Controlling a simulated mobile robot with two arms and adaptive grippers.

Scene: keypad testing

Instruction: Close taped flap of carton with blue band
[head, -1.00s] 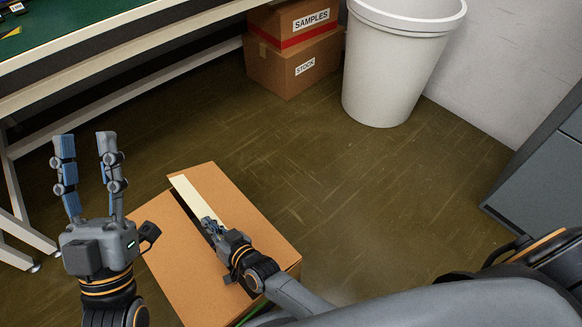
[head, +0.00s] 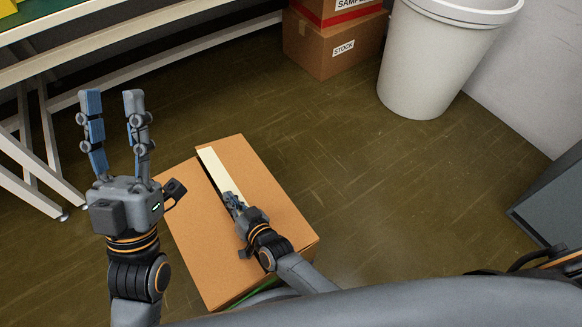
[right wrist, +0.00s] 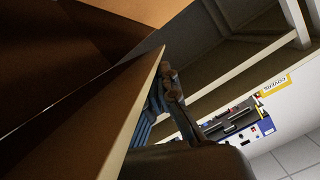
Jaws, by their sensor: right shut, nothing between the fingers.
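A brown carton (head: 190,237) stands on the floor in the head view. A pale tape strip (head: 213,166) runs along the edge of its right-hand flap (head: 250,168), beside a dark narrow gap between the top flaps. No blue band shows on the visible faces; a bit of green shows at the near lower edge. My right gripper (head: 233,199) is shut and empty at the taped edge, over the gap. In the right wrist view its fingers (right wrist: 170,92) are beside a pale-edged panel; contact is unclear. My left gripper (head: 112,98) is open and empty, pointing up, left of the carton.
A white bin (head: 430,60) and a stack with a STOCK box (head: 325,45) stand behind. A white-framed bench (head: 150,62) is at the left, a grey cabinet (head: 550,205) at the right.

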